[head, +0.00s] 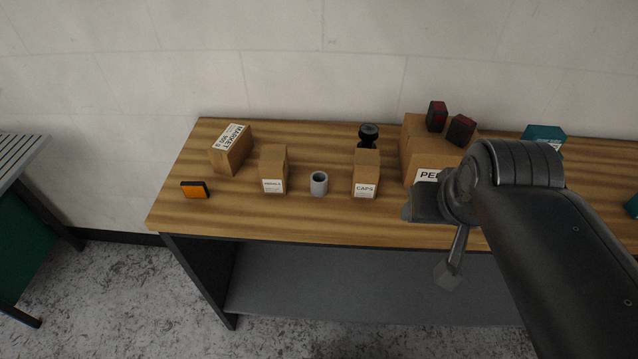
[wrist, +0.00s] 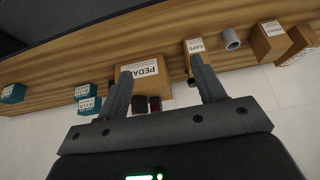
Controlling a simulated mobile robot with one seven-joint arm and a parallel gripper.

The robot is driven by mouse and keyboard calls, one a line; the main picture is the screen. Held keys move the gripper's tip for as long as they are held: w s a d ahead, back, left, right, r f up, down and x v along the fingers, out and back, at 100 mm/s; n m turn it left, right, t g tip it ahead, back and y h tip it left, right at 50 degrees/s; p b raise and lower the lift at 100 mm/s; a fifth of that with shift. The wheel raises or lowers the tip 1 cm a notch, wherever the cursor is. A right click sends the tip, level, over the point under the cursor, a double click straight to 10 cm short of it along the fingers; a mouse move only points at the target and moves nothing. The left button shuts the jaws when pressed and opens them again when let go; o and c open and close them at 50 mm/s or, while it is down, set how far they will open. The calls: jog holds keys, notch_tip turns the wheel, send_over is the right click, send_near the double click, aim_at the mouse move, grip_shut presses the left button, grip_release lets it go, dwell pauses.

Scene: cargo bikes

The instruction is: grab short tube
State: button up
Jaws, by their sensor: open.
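The short tube (head: 319,183) is a light grey hollow cylinder standing upright on the wooden bench, between two small cardboard boxes. In the wrist view the short tube (wrist: 230,39) shows at the upper right, beyond the right finger. My gripper (wrist: 160,78) is open, with nothing between its fingers, and the box marked PEDALS lies in view beyond them. In the head view my arm is at the right, in front of the bench, and the gripper end is only partly visible there, well to the right of the tube.
The CAPS box (head: 366,174) stands close right of the tube, and another small box (head: 273,170) stands to its left. A black round-topped object (head: 368,133) is behind the CAPS box. The large PEDALS box (head: 415,150) carries dark red-faced items. An orange reflector (head: 195,189) lies far left.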

jog(key=n+g, duration=0.1)
jog(key=g, duration=0.5)
send_over(319, 177)
jog(key=f, duration=0.7)
jog(key=shift+s+d+f, duration=0.15)
jog(key=shift+s+f, duration=0.05)
jog(key=shift+w+a+f, duration=0.1)
jog(key=shift+a+f, duration=0.1)
jog(key=shift+f, duration=0.05)
notch_tip(319, 177, down, 11)
jog(key=shift+r, duration=0.2)
jog(key=shift+c, duration=0.4)
jog(key=shift+w, duration=0.1)
jog(key=c, duration=1.1)
